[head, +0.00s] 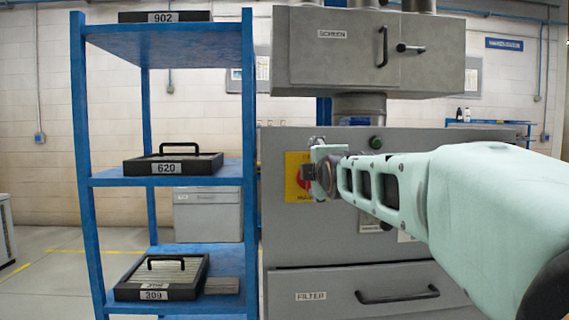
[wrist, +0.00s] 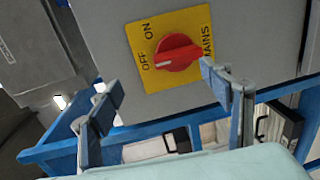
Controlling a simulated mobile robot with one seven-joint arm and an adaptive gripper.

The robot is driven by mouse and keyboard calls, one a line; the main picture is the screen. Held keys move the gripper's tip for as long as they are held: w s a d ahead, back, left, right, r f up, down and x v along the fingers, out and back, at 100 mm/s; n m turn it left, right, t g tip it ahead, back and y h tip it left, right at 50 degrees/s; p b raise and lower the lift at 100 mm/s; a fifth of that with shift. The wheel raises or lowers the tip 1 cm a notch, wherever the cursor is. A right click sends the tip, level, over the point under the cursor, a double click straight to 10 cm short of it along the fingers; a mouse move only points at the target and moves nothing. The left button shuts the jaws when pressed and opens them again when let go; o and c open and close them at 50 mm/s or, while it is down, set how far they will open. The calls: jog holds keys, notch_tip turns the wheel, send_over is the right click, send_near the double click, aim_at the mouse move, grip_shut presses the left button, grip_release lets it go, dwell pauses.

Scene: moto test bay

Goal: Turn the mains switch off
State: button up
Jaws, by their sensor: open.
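The mains switch is a red rotary knob (wrist: 177,53) on a yellow plate (wrist: 140,40) marked ON, OFF and MAINS. Its raised bar appears to run roughly along the line between the OFF and MAINS labels. In the head view the yellow plate (head: 292,190) is on the grey cabinet front, partly hidden behind my gripper (head: 310,172). In the wrist view my gripper (wrist: 155,79) is open and empty. One finger is below left of the knob and the other below right. The knob is beyond the fingertips, and I see no contact.
The grey cabinet (head: 410,262) has a FILTER drawer below and a SCREEN box (head: 335,65) above. A blue shelf rack (head: 80,200) stands close on the left, holding black numbered filter cases (head: 172,165). A green button (head: 376,142) is near my arm.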

jog(key=s, duration=0.4)
jog(key=shift+r, duration=0.2)
dwell(0.7)
